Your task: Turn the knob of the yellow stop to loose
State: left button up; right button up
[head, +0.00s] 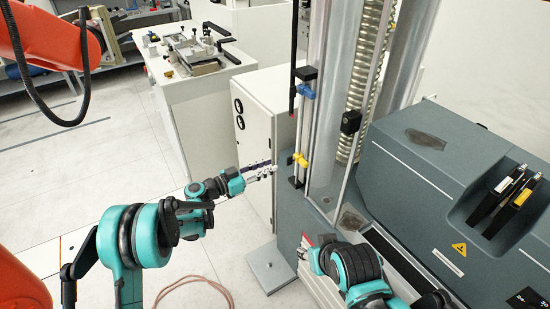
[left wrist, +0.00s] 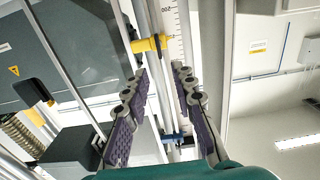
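In the left wrist view, the yellow stop (left wrist: 150,44) lies just beyond the fingertips. The two fingers of my left gripper (left wrist: 160,69) are spread, with nothing between their tips. My right arm is low in the head view; its gripper (head: 305,252) is small and partly hidden, so its opening is unclear.
A blue stop (head: 305,91) is higher on the same rod; it shows in the left wrist view (left wrist: 175,138). A black block (head: 350,122) is on the column's right. A white cabinet (head: 258,120) stands behind my left gripper. The grey housing (head: 400,170) fills the right.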

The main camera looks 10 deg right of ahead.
aim_at(291, 161)
pick_arm(q)
jog(key=b+x, duration=0.1)
jog(key=x, duration=0.6)
jog(key=shift+w+d+b, duration=0.2)
jog(key=shift+d+b, duration=0.1)
jog(key=shift+d, duration=0.05)
grip_shut()
